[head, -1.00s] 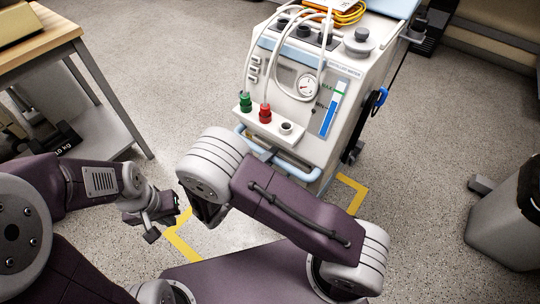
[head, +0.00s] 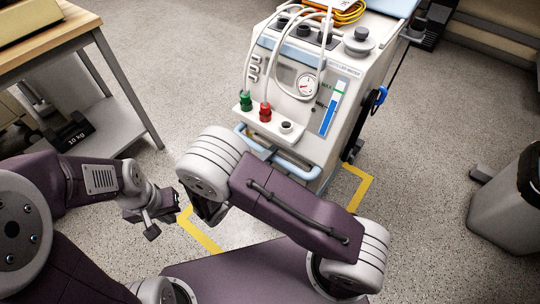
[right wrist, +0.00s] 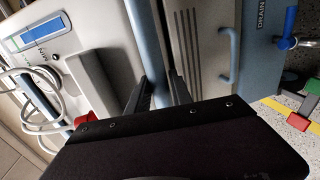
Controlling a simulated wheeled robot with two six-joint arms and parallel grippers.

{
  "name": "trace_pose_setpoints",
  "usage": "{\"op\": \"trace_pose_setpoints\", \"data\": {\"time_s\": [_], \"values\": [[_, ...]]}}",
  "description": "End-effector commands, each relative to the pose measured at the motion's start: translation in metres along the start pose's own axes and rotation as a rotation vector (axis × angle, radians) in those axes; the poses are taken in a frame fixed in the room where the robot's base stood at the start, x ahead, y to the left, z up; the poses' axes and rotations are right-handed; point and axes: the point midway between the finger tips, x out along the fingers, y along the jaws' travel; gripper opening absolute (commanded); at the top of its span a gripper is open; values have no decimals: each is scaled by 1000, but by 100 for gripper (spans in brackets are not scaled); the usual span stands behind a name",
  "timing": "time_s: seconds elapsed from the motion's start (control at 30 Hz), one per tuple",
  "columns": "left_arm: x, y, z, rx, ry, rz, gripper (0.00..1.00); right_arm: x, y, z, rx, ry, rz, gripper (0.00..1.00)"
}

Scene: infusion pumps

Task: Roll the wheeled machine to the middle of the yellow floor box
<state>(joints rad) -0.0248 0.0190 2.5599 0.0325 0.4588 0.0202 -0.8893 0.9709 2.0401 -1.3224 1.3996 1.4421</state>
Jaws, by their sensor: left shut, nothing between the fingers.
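The wheeled machine (head: 305,90) is a white cabinet with a gauge, green and red fittings and a light blue front handle (head: 275,152). My right arm reaches to its front. In the right wrist view my right gripper (right wrist: 160,95) has its fingers on either side of the blue handle bar (right wrist: 147,45), closed on it. In the head view my arm hides this grip. The yellow floor box (head: 206,241) shows a corner at left and another at right (head: 360,178), by the machine's base. The rest is hidden. My left gripper (head: 160,212) is shut and empty, left of the machine.
A wooden-topped table (head: 50,40) with a lower shelf and a 10 kg weight (head: 72,135) stands at left. A grey bin (head: 505,200) stands at right. Bare floor (head: 185,60) lies between table and machine.

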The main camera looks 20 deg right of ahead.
Motion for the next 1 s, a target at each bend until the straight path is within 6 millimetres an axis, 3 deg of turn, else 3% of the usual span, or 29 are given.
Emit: {"op": "trace_pose_setpoints", "data": {"time_s": [0.07,0.37,0.47,0.8,1.0], "values": [[0,0,0,0,0,0,0,0,-1,0,0,1,-1,45],[-1,0,0,0,0,0,0,-1,1,0,0,0,2,45],[-10,0,-1,0,0,0,0,-14,4,-1,-1,2,2,45],[-43,1,-4,0,0,0,0,-82,3,-1,-1,3,2,45],[-44,1,-4,0,0,0,0,-92,0,0,0,1,1,45]]}}
